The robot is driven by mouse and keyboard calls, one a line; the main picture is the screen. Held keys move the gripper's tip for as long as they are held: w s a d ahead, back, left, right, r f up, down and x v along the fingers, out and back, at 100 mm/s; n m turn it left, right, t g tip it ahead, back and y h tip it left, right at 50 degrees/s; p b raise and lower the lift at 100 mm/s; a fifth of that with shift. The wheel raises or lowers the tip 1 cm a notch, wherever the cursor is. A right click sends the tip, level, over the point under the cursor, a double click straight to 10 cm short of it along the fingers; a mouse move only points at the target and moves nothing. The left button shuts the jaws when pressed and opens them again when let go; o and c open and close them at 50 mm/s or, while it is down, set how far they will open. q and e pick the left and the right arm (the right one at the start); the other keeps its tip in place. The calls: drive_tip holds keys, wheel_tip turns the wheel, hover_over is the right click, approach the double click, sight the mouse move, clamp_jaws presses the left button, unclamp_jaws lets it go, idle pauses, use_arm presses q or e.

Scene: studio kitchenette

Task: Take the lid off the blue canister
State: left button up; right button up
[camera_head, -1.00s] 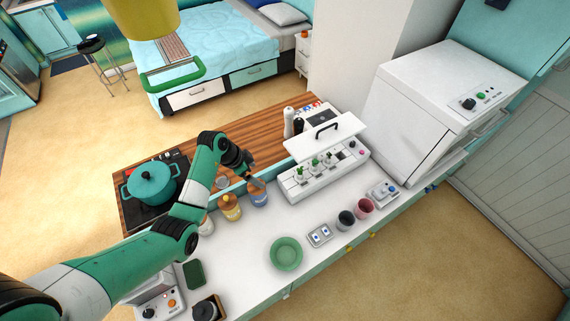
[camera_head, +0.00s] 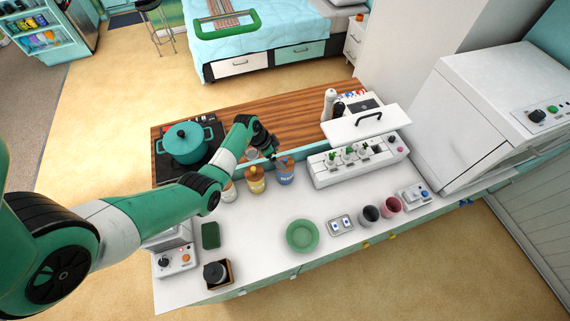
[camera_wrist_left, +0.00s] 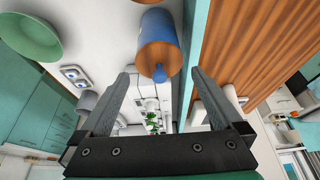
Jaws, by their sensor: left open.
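The blue canister (camera_head: 286,176) stands upright on the white counter, beside a yellow canister. Its brown wood-coloured lid (camera_head: 285,160) is on top. In the left wrist view the canister (camera_wrist_left: 158,18) appears at top centre, with the lid (camera_wrist_left: 157,54) and a small blue knob (camera_wrist_left: 160,73) facing the camera. My left gripper (camera_head: 270,150) is open and empty, just above and left of the lid in the head view. In the wrist view the knob shows in line with the gap between its fingertips (camera_wrist_left: 159,75); contact cannot be told. My right gripper is not in view.
The yellow canister (camera_head: 255,181) and a white jar (camera_head: 228,190) stand close on the left. A teal pot (camera_head: 187,143) sits on the stove behind. A white planter box (camera_head: 352,164) is to the right. The counter before the canister is clear up to a green bowl (camera_head: 302,235).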

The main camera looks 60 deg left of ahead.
sight(283, 161)
use_arm(q)
drive_tip(key=b+x, duration=0.2)
drive_tip(key=x, duration=0.2)
drive_tip(key=shift+w+d+f, duration=0.15)
drive_tip(key=shift+f, duration=0.1)
drive_tip(key=c, duration=1)
drive_tip(key=shift+r, duration=0.1)
